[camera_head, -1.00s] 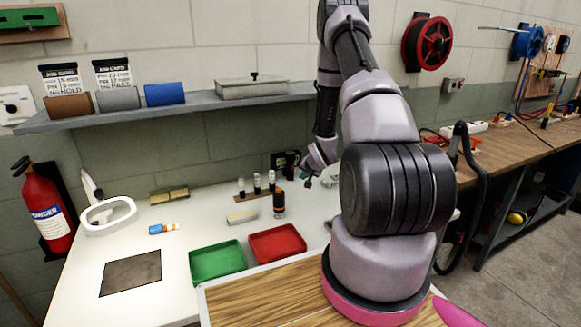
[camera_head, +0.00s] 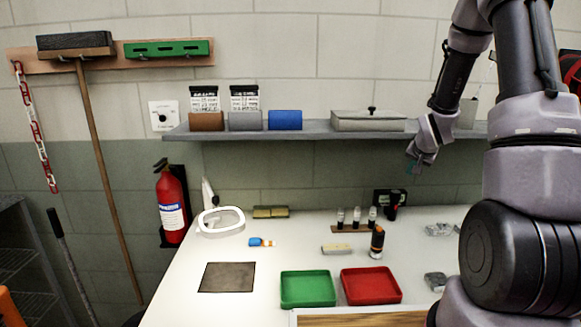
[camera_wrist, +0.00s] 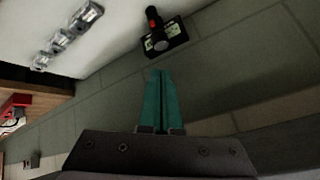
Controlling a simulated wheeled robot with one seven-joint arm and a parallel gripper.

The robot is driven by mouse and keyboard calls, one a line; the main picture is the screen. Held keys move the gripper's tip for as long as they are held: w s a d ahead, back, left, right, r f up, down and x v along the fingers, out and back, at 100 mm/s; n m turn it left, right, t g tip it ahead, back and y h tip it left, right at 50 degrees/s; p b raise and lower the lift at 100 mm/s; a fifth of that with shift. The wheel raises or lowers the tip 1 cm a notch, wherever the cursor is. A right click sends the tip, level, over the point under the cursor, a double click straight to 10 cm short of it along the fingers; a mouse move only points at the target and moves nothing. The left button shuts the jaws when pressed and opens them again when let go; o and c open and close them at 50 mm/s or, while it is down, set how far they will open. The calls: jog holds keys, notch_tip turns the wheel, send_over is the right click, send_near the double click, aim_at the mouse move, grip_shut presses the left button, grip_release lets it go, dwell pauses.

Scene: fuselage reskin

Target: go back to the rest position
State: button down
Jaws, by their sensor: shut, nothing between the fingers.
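My gripper (camera_head: 413,169) hangs in the air above the back right of the white table, in front of the wall just below the shelf. In the wrist view its two teal fingers (camera_wrist: 162,98) are together with nothing between them. My arm comes down from the upper right of the head view and hides part of the right side. A small black device (camera_head: 389,199) with a red part stands on the table below the gripper; it also shows in the wrist view (camera_wrist: 172,38).
The white table (camera_head: 190,285) carries a green tray (camera_head: 307,289), a red tray (camera_head: 371,286), a ring lamp (camera_head: 221,221) and a dark mat (camera_head: 227,277). A fire extinguisher (camera_head: 171,208) hangs at left.

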jog(key=s+a+r, duration=0.4)
jog(key=s+r, duration=0.2)
jog(key=r, duration=0.6)
jog(key=s+a+r+n+y, duration=0.1)
jog(key=s+a+r, duration=0.3)
jog(key=s, duration=0.4)
jog(key=s+a+r+n+y, duration=0.1)
jog(key=s+a+r, duration=0.2)
jog(key=s, duration=0.6)
jog(key=s+a+r+n+y, duration=0.1)
jog(key=s+a+r, duration=0.3)
jog(key=s, duration=0.5)
jog(key=shift+a+r+g, duration=0.35)
jog(key=shift+r+g, duration=0.05)
jog(key=shift+r, duration=0.5)
